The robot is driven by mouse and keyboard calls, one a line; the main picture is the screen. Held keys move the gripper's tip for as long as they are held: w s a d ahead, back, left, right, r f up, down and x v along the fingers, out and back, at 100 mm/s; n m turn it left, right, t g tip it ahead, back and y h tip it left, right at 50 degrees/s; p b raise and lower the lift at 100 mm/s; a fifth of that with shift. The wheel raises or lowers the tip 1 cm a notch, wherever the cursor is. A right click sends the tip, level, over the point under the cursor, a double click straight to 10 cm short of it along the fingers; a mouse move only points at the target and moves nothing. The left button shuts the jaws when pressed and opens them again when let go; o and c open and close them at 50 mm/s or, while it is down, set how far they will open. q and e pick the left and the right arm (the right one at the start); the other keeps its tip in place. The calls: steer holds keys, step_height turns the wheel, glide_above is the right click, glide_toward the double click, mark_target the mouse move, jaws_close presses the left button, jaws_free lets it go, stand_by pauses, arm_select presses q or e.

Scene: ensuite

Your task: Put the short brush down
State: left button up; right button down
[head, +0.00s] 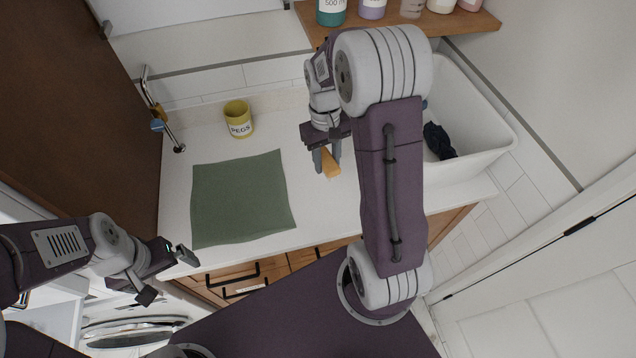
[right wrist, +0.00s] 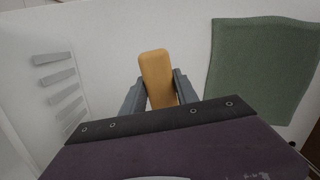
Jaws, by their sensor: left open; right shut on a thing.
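The short brush shows as an orange-yellow block (right wrist: 157,75) between the fingers of my right gripper (right wrist: 160,95) in the right wrist view. In the head view the brush (head: 330,163) sticks out below the fingers of my right gripper (head: 327,158), over the white counter right of the green cloth. My right gripper is shut on it. I cannot tell whether the brush touches the counter. My left gripper (head: 168,276) is open and empty near the counter's front left edge.
A green cloth (head: 240,198) lies flat on the white counter (head: 315,220). A yellow PEGS pot (head: 238,120) stands behind it. A white basin (head: 470,110) with a dark cloth (head: 438,141) is at the right. A wooden shelf (head: 470,26) holds several bottles.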

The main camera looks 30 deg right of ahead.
steer(key=s+d+r+m+b, duration=0.1)
steer(key=s+d+m+b, duration=0.1)
steer(key=d, duration=0.8)
glide_above(319, 182)
step_height(319, 182, down, 7)
steer(key=shift+w+r+p, duration=0.1)
steer(key=shift+w+p, duration=0.05)
steer(key=shift+p, duration=0.25)
step_height(319, 182, down, 4)
steer(key=shift+r, duration=0.1)
steer(key=shift+f, duration=0.25)
steer(key=c, duration=0.9)
jaws_free()
